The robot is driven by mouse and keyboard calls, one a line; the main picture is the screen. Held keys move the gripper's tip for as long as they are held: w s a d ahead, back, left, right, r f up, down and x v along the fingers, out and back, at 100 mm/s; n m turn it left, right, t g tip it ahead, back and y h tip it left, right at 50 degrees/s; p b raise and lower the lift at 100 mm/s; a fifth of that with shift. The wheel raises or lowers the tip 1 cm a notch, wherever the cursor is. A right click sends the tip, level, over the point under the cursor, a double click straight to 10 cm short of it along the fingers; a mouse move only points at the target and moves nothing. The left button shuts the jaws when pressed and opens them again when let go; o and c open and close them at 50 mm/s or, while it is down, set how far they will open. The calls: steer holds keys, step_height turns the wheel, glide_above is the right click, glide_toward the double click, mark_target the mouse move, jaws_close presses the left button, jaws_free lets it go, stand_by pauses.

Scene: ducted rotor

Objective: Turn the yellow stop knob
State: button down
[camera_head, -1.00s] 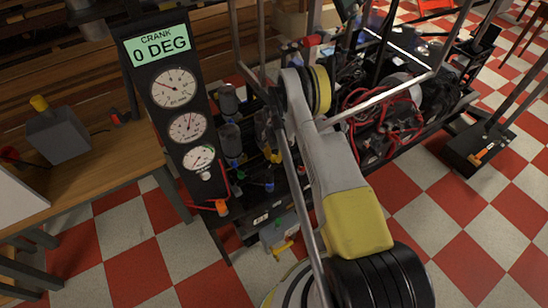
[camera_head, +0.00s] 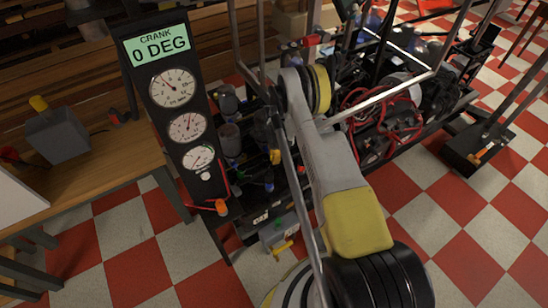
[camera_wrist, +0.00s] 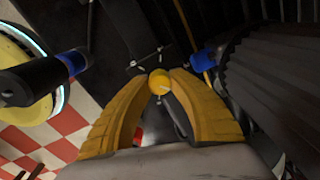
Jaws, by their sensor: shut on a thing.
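The yellow stop knob (camera_wrist: 159,82) shows as a small round yellow cap in the middle of the wrist view. My gripper (camera_wrist: 160,78) has two ribbed orange-yellow fingers, one on each side of the knob, with their tips closed on it. The knob's base and stem are mostly hidden by the fingers. In the head view my grey arm blocks much of this area. A small orange-yellow piece (camera_head: 275,157) shows left of the arm; I cannot tell whether it is a finger or the knob.
A gauge panel (camera_head: 180,127) reading "CRANK 0 DEG" stands to the left. Metal frame bars and red hoses (camera_head: 400,125) crowd the rig. In the wrist view, a dark ribbed part (camera_wrist: 275,80) and a blue fitting (camera_wrist: 203,60) are close on the right.

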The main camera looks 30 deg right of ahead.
steer(key=shift+m, duration=0.7)
steer(key=c, duration=1.2)
jaws_free()
steer(key=shift+d, duration=0.1)
steer(key=shift+o, duration=0.2)
step_height(320, 180, up, 8)
steer(key=shift+f, duration=0.25)
